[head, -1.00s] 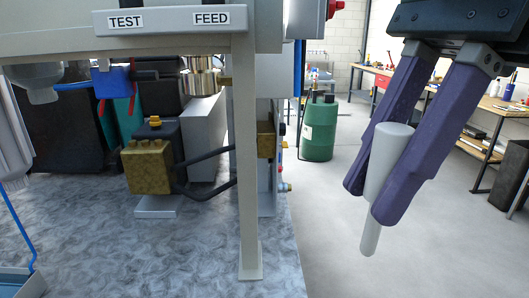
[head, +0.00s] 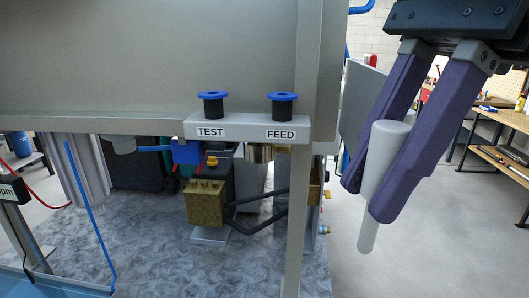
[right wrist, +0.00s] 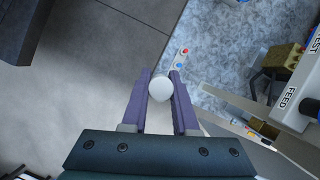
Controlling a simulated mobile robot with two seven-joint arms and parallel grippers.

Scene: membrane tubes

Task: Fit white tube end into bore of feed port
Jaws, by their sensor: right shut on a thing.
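My right gripper (head: 382,190) is shut on the white tube (head: 378,180), which hangs nearly upright with its narrower end down. The right wrist view shows the tube (right wrist: 162,88) end-on between the fingers. The feed port (head: 282,106) is a black fitting with a blue collar, above the FEED label on a grey bracket (head: 245,121). The tube is apart from the port, to its right in the head view. The port's bore cannot be made out. A like port (head: 213,104) stands above the TEST label. My left gripper is not in view.
A grey panel (head: 160,60) rises behind the ports, and a metal post (head: 300,200) stands just right of the feed port. A brass-coloured pump block (head: 206,203) sits below. Open floor (head: 430,220) lies under and right of the tube.

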